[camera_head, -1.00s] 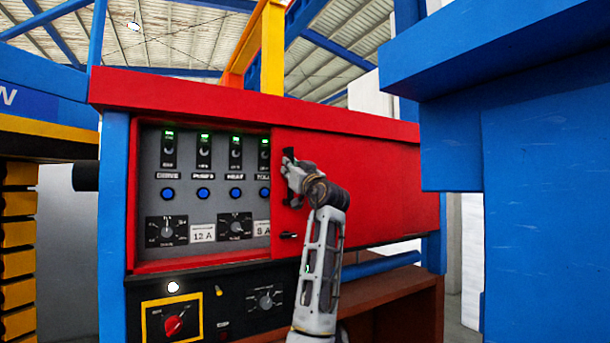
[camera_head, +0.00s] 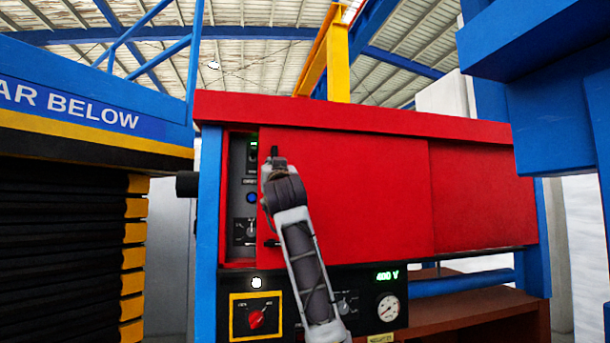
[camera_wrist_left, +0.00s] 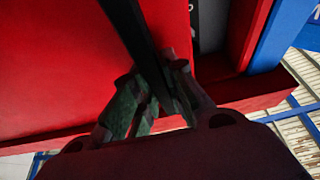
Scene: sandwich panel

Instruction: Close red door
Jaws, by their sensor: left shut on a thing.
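The red door (camera_head: 350,190) is a sliding panel on the front of a red cabinet, in the head view. It covers most of the control panel (camera_head: 240,200); a narrow strip of controls shows at its left. My left gripper (camera_head: 272,165) is at the door's left edge, shut on the black door handle (camera_wrist_left: 135,30), which shows as a dark bar between the fingers in the left wrist view. The handle is mostly hidden by the gripper in the head view. My right gripper is not in view.
A red fixed panel (camera_head: 480,200) is right of the door. Below is a black panel with a red rotary switch (camera_head: 257,319) and a gauge (camera_head: 389,307). A blue post (camera_head: 208,220) bounds the cabinet's left; a blue structure (camera_head: 555,120) stands at the right.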

